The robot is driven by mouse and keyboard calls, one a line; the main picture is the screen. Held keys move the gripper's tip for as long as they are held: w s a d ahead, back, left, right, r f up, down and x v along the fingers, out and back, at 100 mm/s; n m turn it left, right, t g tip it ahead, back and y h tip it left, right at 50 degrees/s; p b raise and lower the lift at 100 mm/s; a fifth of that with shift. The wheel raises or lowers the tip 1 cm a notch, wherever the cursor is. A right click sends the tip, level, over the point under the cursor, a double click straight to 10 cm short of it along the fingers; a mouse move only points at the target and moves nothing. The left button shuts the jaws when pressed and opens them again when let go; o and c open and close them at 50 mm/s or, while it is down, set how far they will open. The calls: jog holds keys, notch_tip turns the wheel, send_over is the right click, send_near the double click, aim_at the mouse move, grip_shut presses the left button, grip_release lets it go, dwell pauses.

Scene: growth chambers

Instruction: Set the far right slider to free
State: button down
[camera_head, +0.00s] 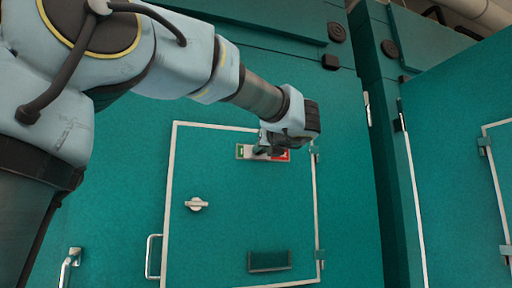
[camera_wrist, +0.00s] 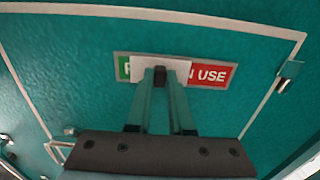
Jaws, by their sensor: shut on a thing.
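A sign strip (camera_head: 244,152) is set near the top of a framed teal door. A white slider plate (camera_wrist: 184,68) covers the middle, hiding the rest of the lettering. My gripper (camera_head: 268,150) is at the strip, and its fingers (camera_wrist: 160,88) are shut on the slider's small dark knob (camera_wrist: 160,72).
The framed door (camera_head: 225,225) has a white turn latch (camera_head: 196,204), a dark recessed panel (camera_head: 269,261) and hinges at its right edge. A handle (camera_head: 153,256) is at its left. Another teal chamber (camera_head: 460,150) stands at the right.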

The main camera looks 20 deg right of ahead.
jog(key=d+p, duration=0.2)
jog(key=d, duration=0.4)
jog(key=shift+s+d, duration=0.35)
jog(key=shift+s, duration=0.1)
jog(key=shift+r, duration=0.1)
jog(key=c, duration=0.8)
grip_release()
jog(key=shift+d, duration=0.1)
jog(key=s+a+b, duration=0.1)
jog(key=s+b, duration=0.2)
jog(key=s, duration=0.7)
jog(key=shift+s+a, duration=0.2)
jog(key=shift+s, duration=0.2)
